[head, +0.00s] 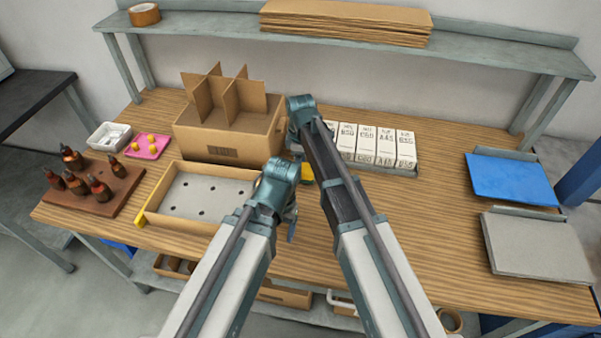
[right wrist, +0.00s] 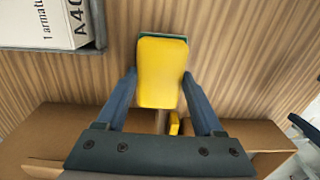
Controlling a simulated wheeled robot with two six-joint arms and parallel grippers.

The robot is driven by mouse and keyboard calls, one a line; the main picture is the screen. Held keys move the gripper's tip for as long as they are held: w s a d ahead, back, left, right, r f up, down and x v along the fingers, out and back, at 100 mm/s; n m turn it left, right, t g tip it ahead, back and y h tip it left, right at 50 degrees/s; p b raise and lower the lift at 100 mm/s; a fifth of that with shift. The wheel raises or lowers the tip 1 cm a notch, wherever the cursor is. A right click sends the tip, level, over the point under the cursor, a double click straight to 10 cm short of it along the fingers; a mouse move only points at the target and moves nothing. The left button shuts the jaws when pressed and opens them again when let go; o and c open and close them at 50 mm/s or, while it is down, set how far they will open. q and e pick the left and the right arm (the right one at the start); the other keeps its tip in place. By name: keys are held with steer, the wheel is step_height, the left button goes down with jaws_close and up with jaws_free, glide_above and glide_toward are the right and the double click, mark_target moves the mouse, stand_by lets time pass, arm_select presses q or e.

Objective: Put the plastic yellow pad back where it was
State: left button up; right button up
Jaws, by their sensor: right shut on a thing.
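The yellow plastic pad (right wrist: 162,70) is between the two fingers of my right gripper (right wrist: 159,75) in the right wrist view. The gripper is shut on it. A dark green edge shows at the pad's far end, with wood table beyond. I cannot tell whether the pad touches the table. In the head view a bit of yellow (head: 307,174) shows between my arms, probably this pad; the right gripper is hidden there. My left gripper (head: 291,229) is mostly hidden behind its own arm, so its fingers are not clear.
A divided cardboard box (head: 230,135) and a shallow tray with holes (head: 158,208) lie left of my arms. White boxes (head: 385,142) stand in a grey rack behind. A pink dish (head: 148,147) and brown bottles are far left. Blue (head: 510,178) and grey panels lie right; the table between is clear.

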arm_select(q)
steer(key=shift+f, duration=0.65)
arm_select(e)
steer(key=shift+f, duration=0.6)
arm_select(q)
steer(key=shift+f+b, duration=0.25)
steer(key=shift+b, duration=0.15)
arm_select(e)
steer(key=shift+f, duration=0.25)
arm_select(q)
steer(key=shift+r, duration=0.1)
arm_select(e)
steer(key=o, duration=1.2)
steer(key=shift+r, duration=0.1)
arm_select(q)
steer(key=shift+r, duration=0.15)
arm_select(e)
steer(key=shift+r, duration=0.15)
arm_select(q)
step_height(320, 180, up, 12)
steer(key=p, duration=1.2)
steer(key=shift+p, duration=0.3)
arm_select(e)
step_height(320, 180, up, 12)
steer(key=shift+r, duration=0.1)
steer(key=shift+f, duration=0.2)
